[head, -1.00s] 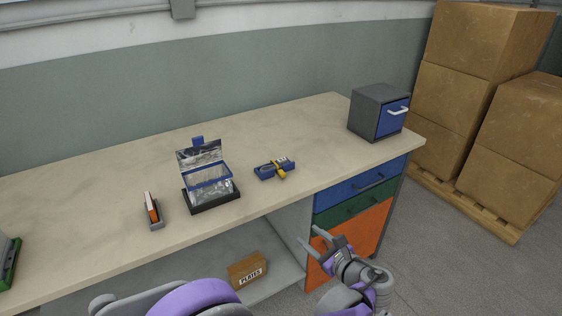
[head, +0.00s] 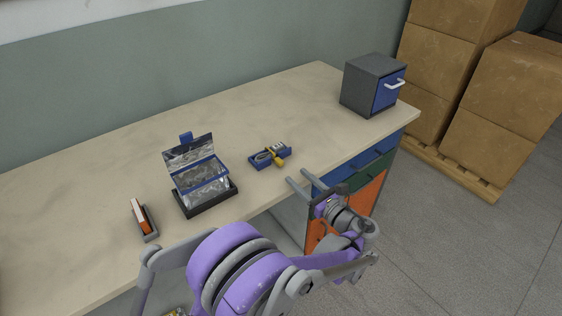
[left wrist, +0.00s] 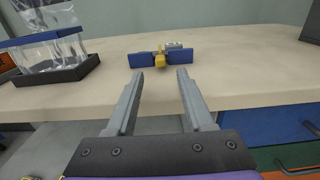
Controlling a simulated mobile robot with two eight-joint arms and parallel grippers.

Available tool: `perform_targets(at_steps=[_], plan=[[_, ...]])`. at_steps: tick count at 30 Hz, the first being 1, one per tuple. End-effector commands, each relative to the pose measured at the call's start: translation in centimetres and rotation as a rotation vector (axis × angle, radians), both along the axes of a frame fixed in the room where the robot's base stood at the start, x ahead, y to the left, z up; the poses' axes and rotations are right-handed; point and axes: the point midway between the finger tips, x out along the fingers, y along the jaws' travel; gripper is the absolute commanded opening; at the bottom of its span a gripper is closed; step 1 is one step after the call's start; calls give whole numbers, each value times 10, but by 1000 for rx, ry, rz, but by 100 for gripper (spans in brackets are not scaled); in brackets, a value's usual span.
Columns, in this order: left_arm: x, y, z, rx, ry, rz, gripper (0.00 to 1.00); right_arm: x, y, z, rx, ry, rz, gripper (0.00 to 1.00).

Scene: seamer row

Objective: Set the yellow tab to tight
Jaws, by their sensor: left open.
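A yellow tab (head: 278,162) sits at the front of a small blue device (head: 259,161) on the bench. A pale label shows on the device, but I cannot read its marks. The left wrist view shows the yellow tab (left wrist: 160,61) in the middle of the blue device (left wrist: 140,59), straight ahead between my fingertips and apart from them. My left gripper (head: 298,182) is open and empty at the bench's front edge, just short of the device. It also shows in the left wrist view (left wrist: 159,74). My right gripper is not in view.
On the bench (head: 110,159), a black-based stand with clear bags (head: 205,197) is left of the device. An orange-and-grey holder (head: 145,221) is farther left. A grey cabinet with a blue door (head: 365,86) stands at the right end. The bench behind the device is clear.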

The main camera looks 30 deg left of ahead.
Motion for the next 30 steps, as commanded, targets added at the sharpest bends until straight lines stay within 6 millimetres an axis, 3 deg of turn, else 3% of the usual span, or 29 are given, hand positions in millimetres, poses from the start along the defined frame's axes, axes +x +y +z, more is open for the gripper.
perform_targets(at_steps=[6,12,25,30], plan=[[16,41,0,0,0,4,52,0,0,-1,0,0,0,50],[28,67,0,0,0,1,52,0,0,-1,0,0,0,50],[32,77,0,-1,-1,-1,52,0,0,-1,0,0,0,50],[32,77,0,-1,-1,-1,24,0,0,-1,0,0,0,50]])
